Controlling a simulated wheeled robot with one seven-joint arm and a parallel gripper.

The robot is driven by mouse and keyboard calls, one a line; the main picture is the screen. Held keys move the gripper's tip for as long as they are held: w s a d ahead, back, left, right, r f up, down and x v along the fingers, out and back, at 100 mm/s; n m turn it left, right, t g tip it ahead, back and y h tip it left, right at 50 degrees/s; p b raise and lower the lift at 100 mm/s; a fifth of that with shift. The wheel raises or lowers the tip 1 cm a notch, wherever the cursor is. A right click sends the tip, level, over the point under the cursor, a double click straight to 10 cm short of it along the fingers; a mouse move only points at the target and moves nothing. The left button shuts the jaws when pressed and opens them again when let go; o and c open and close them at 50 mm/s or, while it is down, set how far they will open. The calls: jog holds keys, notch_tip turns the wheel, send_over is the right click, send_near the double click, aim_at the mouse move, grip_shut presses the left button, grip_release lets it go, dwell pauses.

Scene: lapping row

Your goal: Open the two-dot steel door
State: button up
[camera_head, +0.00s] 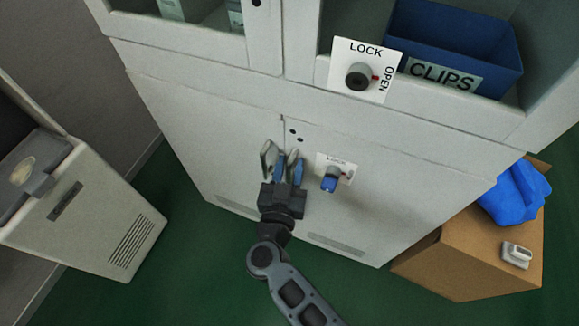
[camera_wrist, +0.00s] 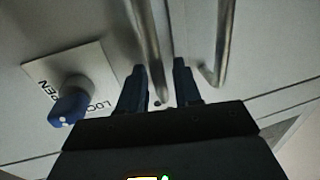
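The two-dot steel door (camera_head: 300,205) is the lower right door of the grey cabinet, with two dark dots (camera_head: 296,135) near its top left corner. It looks shut. Its bar handle (camera_wrist: 149,50) passes between my fingertips in the wrist view. My gripper (camera_head: 286,170) is open, its blue fingers on either side of this handle; I cannot tell whether they touch it. A blue knob (camera_head: 329,183) on a white LOCK/OPEN plate sits right of the handle; it also shows in the wrist view (camera_wrist: 68,106). Its setting is unclear.
The neighbouring left door's handle (camera_head: 267,158) stands close beside my gripper. Above are a dark knob (camera_head: 359,77) and a blue CLIPS bin (camera_head: 455,50). A cardboard box (camera_head: 470,260) with a blue cloth stands right, a beige machine (camera_head: 85,215) left. Green floor lies between.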

grip_shut()
